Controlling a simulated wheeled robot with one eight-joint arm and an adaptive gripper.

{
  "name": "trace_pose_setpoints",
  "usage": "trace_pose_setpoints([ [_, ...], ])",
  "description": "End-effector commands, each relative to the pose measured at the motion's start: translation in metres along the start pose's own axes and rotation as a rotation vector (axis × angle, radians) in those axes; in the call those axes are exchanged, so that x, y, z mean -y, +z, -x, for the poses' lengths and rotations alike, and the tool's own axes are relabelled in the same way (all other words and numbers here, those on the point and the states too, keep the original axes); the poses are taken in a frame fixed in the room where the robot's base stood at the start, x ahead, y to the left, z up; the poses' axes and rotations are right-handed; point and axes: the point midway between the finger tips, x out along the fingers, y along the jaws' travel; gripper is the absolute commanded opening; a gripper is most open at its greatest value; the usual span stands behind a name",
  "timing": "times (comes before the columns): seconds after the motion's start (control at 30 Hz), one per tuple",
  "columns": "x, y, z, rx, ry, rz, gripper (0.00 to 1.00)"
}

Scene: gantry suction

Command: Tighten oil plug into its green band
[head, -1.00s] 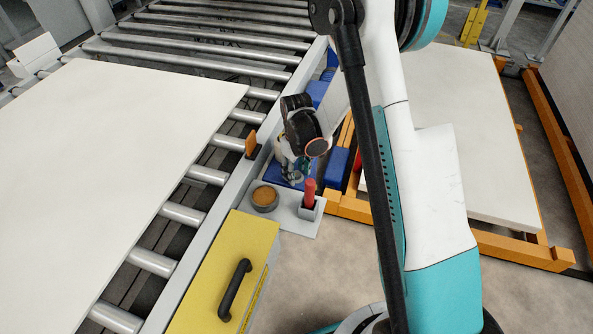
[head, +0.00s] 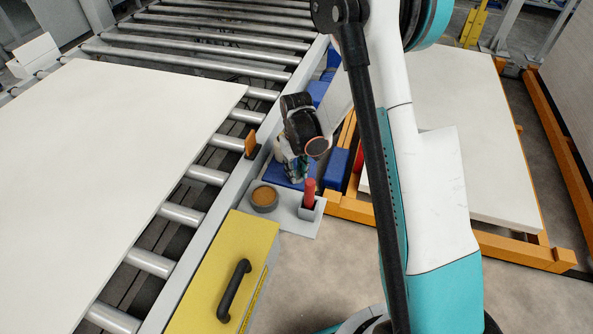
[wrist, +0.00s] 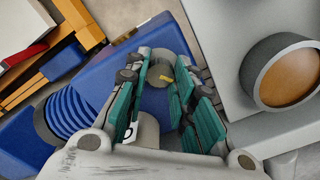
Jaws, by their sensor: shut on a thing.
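The oil plug (wrist: 160,68) seems to be the grey round piece with a yellow mark, on the blue housing (wrist: 78,85) in the wrist view. My gripper (wrist: 160,95) has its teal-padded fingers on either side of the plug and is shut on it. In the head view my gripper (head: 297,168) points down at the blue housing beside the conveyor, and the plug is hidden there. A grey cylinder (wrist: 147,128) also shows between the fingers, with a small white label by it. I cannot make out a green band apart from the teal pads.
A grey cup with brown contents (head: 264,197) and a red-handled tool in a holder (head: 309,190) stand on a grey plate close by. A yellow box with a black handle (head: 225,275) is in front. The roller conveyor (head: 185,213) carries a white panel (head: 110,170).

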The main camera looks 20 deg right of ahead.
Motion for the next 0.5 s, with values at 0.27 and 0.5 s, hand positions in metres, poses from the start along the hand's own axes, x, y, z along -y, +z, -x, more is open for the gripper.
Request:
trace_pose_setpoints([
  [0.27,-0.0001,-0.0009,0.0002,-0.002,0.0,0.002,0.45],
  [0.5,0.0,-0.0006,0.001,-0.001,0.0,0.002,0.45],
])
